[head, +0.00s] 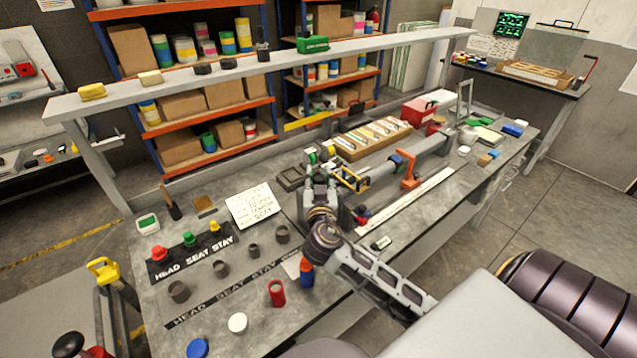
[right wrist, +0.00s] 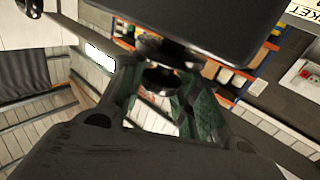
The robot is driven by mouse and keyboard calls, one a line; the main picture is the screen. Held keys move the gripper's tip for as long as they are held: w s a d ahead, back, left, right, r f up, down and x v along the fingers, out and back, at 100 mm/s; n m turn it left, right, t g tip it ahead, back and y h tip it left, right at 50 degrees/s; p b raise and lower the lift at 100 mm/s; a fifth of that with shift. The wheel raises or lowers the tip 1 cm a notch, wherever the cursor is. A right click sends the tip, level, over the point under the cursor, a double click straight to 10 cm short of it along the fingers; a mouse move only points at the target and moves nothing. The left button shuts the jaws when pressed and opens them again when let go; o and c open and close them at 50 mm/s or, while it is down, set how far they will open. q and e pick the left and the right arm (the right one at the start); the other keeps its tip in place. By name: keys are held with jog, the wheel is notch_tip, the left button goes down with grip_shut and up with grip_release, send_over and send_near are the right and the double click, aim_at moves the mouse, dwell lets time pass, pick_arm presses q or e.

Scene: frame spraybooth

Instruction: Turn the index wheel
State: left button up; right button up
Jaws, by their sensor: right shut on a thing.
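My right gripper (head: 319,160) is at the near left end of the long bench fixture in the head view, its arm coming up from the lower right. In the right wrist view, my right gripper (right wrist: 162,100) has its green padded fingers closed in on a dark round part, which I take as the index wheel (right wrist: 160,79). A large dark body above hides part of it. In the head view the gripper covers the wheel, so its angle cannot be told. A yellow frame piece (head: 352,180) is just right of the gripper. My left gripper is out of view.
Red, green and yellow knobs stand on the HEAD SEAT STAY strip (head: 165,270), with grey cups in front. A red bottle (head: 277,293) and an orange-blue bottle (head: 306,272) stand near my forearm. An orange clamp (head: 408,172) and a wooden rack (head: 375,138) lie beyond. A raised shelf (head: 225,73) spans the back.

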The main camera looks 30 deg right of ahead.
aim_at(320, 182)
jog(key=shift+n+t+y+b, duration=0.35)
jog(key=shift+n+t+y, duration=0.15)
jog(key=shift+n+y, duration=0.45)
jog(key=shift+y, duration=0.35)
jog(key=o, duration=1)
jog(key=shift+v, duration=3.75)
jog(key=shift+f, duration=0.1)
